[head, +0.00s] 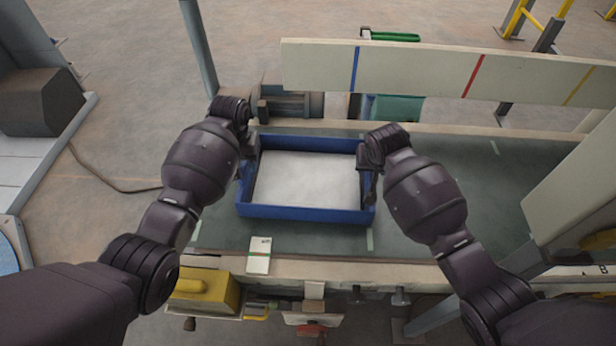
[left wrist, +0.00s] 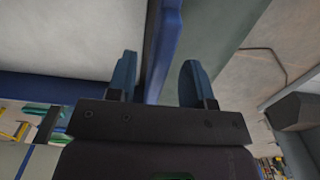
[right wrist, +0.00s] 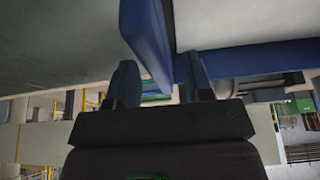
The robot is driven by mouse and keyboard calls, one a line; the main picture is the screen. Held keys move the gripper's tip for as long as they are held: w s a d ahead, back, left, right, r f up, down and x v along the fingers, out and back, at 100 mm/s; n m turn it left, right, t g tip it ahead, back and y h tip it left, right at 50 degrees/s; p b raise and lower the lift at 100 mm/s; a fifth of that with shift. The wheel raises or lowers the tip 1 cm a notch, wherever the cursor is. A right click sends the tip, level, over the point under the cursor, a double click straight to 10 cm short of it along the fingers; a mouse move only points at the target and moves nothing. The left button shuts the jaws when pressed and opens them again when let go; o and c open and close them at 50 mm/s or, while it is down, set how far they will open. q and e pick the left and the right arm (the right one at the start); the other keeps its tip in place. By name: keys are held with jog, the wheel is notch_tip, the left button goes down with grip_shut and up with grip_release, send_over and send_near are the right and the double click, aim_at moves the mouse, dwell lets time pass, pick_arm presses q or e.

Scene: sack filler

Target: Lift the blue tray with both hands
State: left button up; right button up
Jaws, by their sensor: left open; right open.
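The blue tray (head: 305,213) sits on the green belt, with a flat white-grey surface inside it. My left gripper (head: 243,172) is at the tray's left wall. In the left wrist view its open fingers (left wrist: 157,80) stand on either side of the blue wall (left wrist: 163,45), one inside and one outside. My right gripper (head: 368,185) is at the right wall. In the right wrist view its open fingers (right wrist: 160,85) stand either side of the blue wall (right wrist: 147,40) near a corner. Whether any finger touches the wall cannot be told.
A long pale board with coloured stripes (head: 430,72) runs behind. A yellow box (head: 205,290) is below the front edge. The green belt (head: 500,190) is clear to the right.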

pick_arm(q)
jog(key=shift+f, duration=1.3)
pick_arm(e)
jog(key=shift+x, duration=1.3)
pick_arm(q)
grip_shut()
pick_arm(e)
grip_shut()
